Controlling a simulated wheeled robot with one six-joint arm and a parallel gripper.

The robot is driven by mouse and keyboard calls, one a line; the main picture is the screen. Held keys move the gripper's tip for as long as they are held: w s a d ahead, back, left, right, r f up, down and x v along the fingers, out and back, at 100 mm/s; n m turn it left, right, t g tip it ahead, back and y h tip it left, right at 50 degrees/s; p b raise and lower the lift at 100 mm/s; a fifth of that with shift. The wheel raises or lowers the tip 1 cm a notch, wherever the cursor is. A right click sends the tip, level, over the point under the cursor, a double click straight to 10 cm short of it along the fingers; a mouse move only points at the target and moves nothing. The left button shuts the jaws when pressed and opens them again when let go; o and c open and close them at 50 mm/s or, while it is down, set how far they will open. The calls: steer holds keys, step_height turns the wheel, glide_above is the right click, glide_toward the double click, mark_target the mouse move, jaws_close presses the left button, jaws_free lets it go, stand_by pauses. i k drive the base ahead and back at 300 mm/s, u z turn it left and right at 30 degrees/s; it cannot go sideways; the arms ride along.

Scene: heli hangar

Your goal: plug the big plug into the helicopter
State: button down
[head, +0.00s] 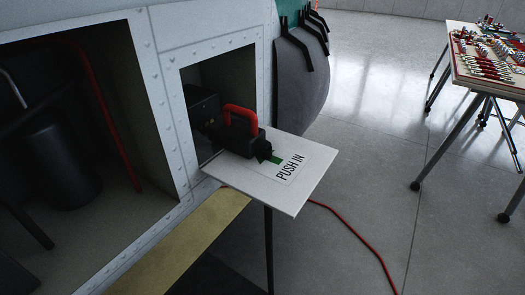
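The big plug (240,142) is a black block with a thick red handle (241,110) on top. It sits at the inner end of a white shelf (292,201) marked "PUSH IN", with its inner end at the opening in the helicopter's white riveted side (165,107). A dark box-shaped part (203,103) lies behind it in the opening. The plug looks close to this part or touching it; I cannot tell whether they are joined. A green stripe (277,160) shows on the shelf behind the plug's outer end. My gripper is not in view.
A dark post (268,250) stands under the shelf. A red cable (352,230) runs over the grey floor. A table (455,68) with tools on red stands at the right. A larger open bay (60,150) is at the left.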

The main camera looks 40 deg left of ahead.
mark_target(245, 140)
steer(key=k, duration=0.35)
steer(key=u, duration=0.75)
steer(key=i, duration=0.5)
steer(key=z, duration=0.05)
